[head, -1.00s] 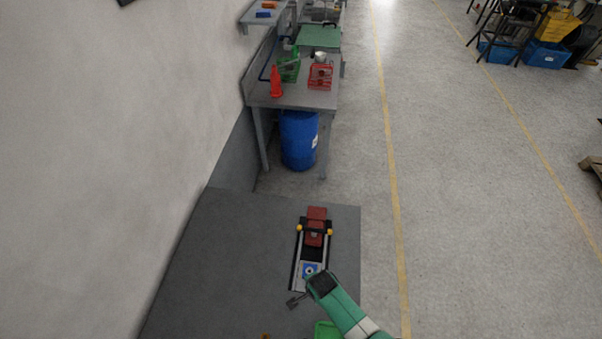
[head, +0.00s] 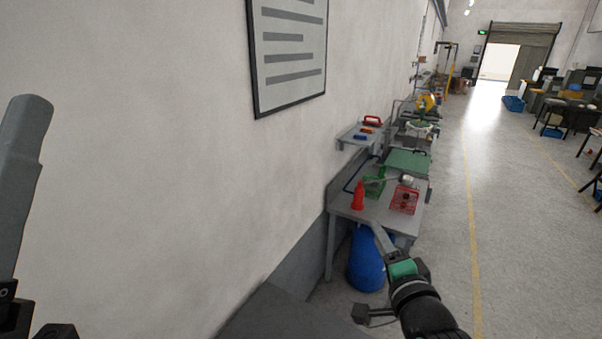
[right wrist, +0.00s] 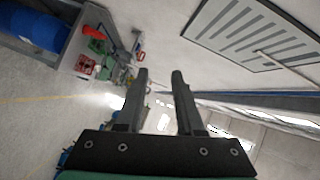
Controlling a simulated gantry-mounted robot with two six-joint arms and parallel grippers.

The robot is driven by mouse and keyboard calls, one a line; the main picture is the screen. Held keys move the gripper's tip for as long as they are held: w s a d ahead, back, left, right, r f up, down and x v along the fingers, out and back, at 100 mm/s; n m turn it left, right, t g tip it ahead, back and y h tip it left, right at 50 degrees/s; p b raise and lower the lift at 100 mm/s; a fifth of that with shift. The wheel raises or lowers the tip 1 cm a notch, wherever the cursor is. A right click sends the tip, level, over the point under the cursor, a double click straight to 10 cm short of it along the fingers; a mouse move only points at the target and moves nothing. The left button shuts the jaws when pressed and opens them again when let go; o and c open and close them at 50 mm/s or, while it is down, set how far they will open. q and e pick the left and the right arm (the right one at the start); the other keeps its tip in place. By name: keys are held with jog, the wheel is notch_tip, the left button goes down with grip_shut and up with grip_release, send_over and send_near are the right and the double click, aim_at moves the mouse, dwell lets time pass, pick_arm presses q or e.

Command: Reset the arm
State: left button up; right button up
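My right gripper (head: 380,230) shows in the head view at the lower right, raised in front of the far workbench. In the right wrist view my right gripper (right wrist: 160,76) has its two grey fingers apart with nothing between them. It points toward the wall and the room beyond. At the left edge of the head view, one grey finger and black body of my left gripper (head: 28,190) stand close to the camera, pointing up. Its other finger does not show clearly.
A grey near table (head: 275,315) shows at the bottom. Beyond it, a workbench (head: 345,210) holds a red cone (head: 358,196), a red basket (head: 404,199) and a green crate (head: 374,187). A blue barrel (head: 366,262) stands beneath. Open floor (head: 520,240) lies right.

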jog(key=s+d+r+n+t, duration=0.1)
jog(key=s+r+n+t, duration=0.15)
jog(key=r, duration=0.55)
jog(key=s+d+r+n+t, duration=0.1)
jog(key=s+r+t, duration=0.1)
jog(key=s+r, duration=0.35)
jog(key=s+r+n+t, duration=0.6)
jog(key=s+r+n, duration=0.3)
jog(key=s+r, duration=0.7)
notch_tip(320, 180, down, 42)
jog(key=n+b, duration=0.2)
jog(key=b, duration=4)
jog(key=shift+w+d+f+y, duration=0.15)
jog(key=shift+w+y, duration=0.1)
jog(key=shift+y, duration=0.15)
